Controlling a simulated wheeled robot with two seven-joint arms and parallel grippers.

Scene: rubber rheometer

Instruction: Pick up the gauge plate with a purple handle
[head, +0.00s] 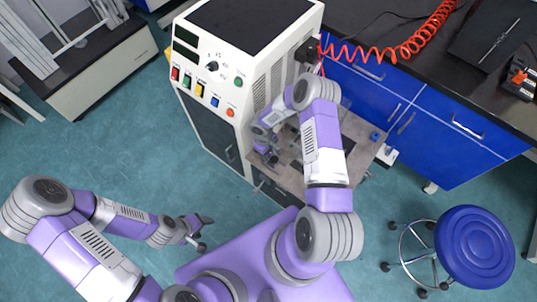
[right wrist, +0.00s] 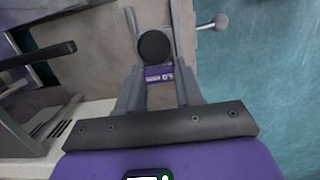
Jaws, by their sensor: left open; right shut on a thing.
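My right gripper (right wrist: 156,18) is shut on the gauge plate's purple handle (right wrist: 158,73), which shows between its fingers in the right wrist view with white marking on it. A round black knob (right wrist: 153,46) sits just beyond the purple part, also between the fingers. The rest of the plate is mostly hidden, and I cannot tell whether it is clear of the surface below. In the head view my right gripper (head: 264,146) is low beside the machine, above the brown worktop (head: 290,176). My left gripper (head: 204,234) is open and empty over the floor.
The white rheometer cabinet (head: 245,75) with coloured buttons stands close beside my right gripper. A ball-ended lever (right wrist: 219,22) shows at the worktop's edge. Blue drawers (head: 440,135) and a blue stool (head: 474,246) are at the right. The floor around my left gripper is clear.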

